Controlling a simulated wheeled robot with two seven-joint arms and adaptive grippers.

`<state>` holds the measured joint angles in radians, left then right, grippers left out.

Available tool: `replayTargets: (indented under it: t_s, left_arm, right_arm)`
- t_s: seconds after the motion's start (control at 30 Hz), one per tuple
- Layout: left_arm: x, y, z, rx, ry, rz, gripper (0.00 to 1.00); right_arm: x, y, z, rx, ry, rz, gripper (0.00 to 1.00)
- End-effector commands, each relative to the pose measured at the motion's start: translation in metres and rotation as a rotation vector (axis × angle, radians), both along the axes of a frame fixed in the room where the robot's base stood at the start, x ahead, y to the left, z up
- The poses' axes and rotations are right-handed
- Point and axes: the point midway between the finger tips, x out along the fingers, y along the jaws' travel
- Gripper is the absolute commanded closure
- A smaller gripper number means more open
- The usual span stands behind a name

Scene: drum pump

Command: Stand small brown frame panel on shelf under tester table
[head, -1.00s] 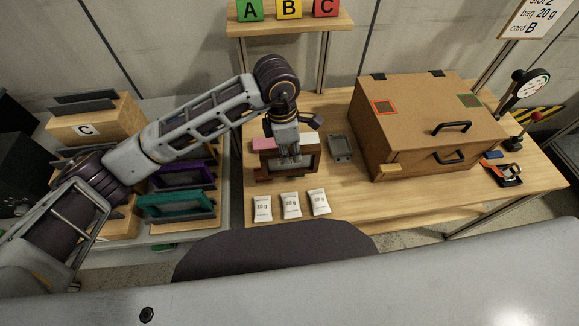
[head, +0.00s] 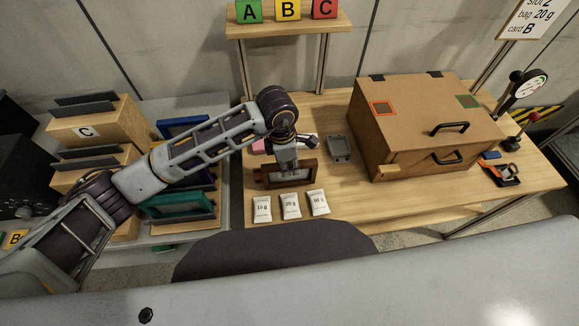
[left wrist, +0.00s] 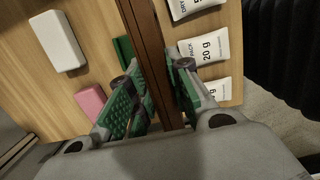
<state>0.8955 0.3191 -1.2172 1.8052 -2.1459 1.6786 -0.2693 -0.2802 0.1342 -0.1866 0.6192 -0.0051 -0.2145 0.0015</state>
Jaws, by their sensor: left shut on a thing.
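The small brown frame panel (head: 263,177) is held upright above the wooden tester table (head: 395,197), behind the row of bags in the head view. My left gripper (head: 288,172) is shut on its top edge. In the left wrist view the panel (left wrist: 150,40) runs as a brown strip between the green-padded fingers of my left gripper (left wrist: 160,92). I cannot tell whether its lower edge touches the tabletop. The shelf under the table is hidden by the tabletop. My right gripper is out of view.
Several white bags (head: 291,205) lie in front of the panel. A pink block (head: 258,146) and a grey tray (head: 340,148) lie behind it. A large brown case (head: 415,125) stands to the right. Racks with a teal frame (head: 178,207) stand left.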

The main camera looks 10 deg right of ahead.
Motion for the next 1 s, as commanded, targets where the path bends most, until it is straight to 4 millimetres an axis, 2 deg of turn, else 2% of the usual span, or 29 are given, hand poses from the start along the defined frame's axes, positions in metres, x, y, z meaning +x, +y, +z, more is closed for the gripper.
replayTargets:
  t_s: [0.2, 0.7, 0.73, 0.87, 1.0]
  left_arm:
    - [0.000, 0.000, -0.014, -0.002, -0.001, -0.001, 1.00]
    - [0.000, 0.000, -0.017, -0.001, -0.002, -0.001, 1.00]
    - [0.000, 0.000, -0.017, 0.000, -0.001, -0.001, 0.77]
    - [0.000, 0.000, -0.017, 0.000, -0.001, -0.001, 0.61]
    - [0.000, 0.000, -0.017, 0.000, -0.001, -0.001, 0.58]
  right_arm:
    - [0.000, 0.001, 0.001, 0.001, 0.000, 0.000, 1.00]
    - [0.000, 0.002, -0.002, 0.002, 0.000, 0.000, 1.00]
    - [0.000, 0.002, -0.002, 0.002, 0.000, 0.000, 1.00]
    - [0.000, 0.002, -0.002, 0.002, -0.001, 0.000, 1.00]
    - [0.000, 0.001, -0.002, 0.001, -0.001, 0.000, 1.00]
